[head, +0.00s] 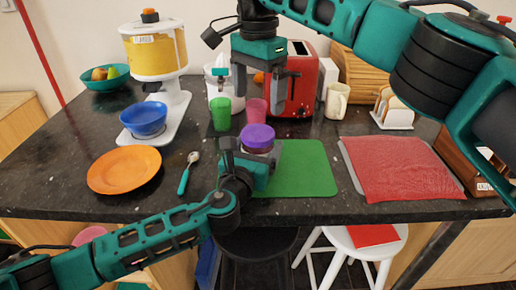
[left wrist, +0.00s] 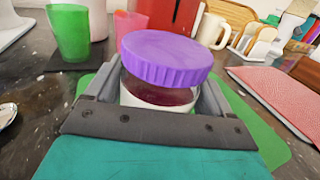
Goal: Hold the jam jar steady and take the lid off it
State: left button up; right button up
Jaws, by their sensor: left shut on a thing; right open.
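The jam jar (head: 258,152) stands on the green mat, with dark red jam and a white band showing in the left wrist view (left wrist: 158,94). The purple lid (head: 258,136) is on top of the jar; it looks slightly tilted in the left wrist view (left wrist: 165,58). My left gripper (head: 249,157) is shut around the jar's sides below the lid, its fingers also showing in the left wrist view (left wrist: 155,98). My right gripper (head: 259,92) is open and empty, pointing down above the lid and apart from it.
The green mat (head: 308,170) lies near the counter's front edge. A green cup (head: 220,114) and a pink cup (head: 256,112) stand behind the jar, with a red toaster (head: 300,85) farther back. A spoon (head: 187,172) and orange plate (head: 124,170) lie left; a red cloth (head: 400,168) lies right.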

aim_at(258, 132)
pick_arm(q)
jog(key=c, duration=0.3)
pick_arm(e)
jog(key=shift+m, duration=0.6)
pick_arm(q)
grip_shut()
pick_arm(e)
jog(key=m, duration=0.6)
jog(key=shift+m, duration=0.4)
jog(key=m, duration=1.2)
jog(key=shift+m, duration=0.3)
jog(key=m, duration=1.6)
jog(key=shift+m, duration=0.3)
jog(key=m, duration=0.3)
jog(key=shift+m, duration=0.3)
jog(key=m, duration=0.3)
jog(key=shift+m, duration=0.4)
jog(key=shift+f, duration=0.5)
notch_tip(258, 132, down, 7)
pick_arm(q)
jog(key=shift+f, duration=0.1)
